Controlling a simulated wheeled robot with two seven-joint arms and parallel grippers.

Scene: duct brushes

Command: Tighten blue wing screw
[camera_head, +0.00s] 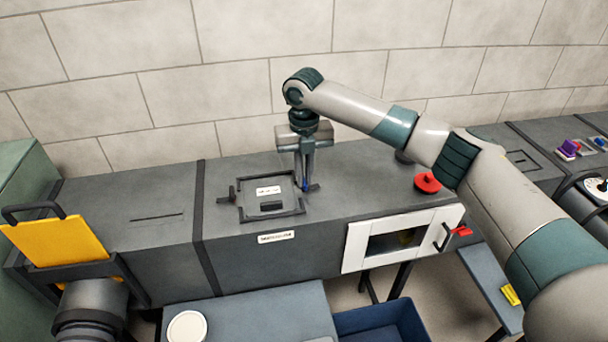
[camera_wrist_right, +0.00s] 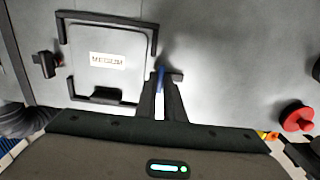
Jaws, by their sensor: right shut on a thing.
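The blue wing screw (camera_head: 306,186) stands at the right edge of a square framed hatch on top of the grey duct. Only a small blue part of it shows between the fingers, also in the right wrist view (camera_wrist_right: 160,76). My right gripper (camera_head: 305,184) points down at it and is shut on it. The fingers (camera_wrist_right: 163,92) hide most of the screw, so how far it is turned cannot be told. The hatch cover (camera_head: 283,190) lies flat in its dark frame, with a white label reading "MEDIUM" in the wrist view. My left gripper is not in view.
A red knob (camera_head: 428,183) stands on the duct to the right. A yellow plate (camera_head: 45,243) with a black handle stands at the left. A white-framed window door (camera_head: 400,240) is on the duct's front.

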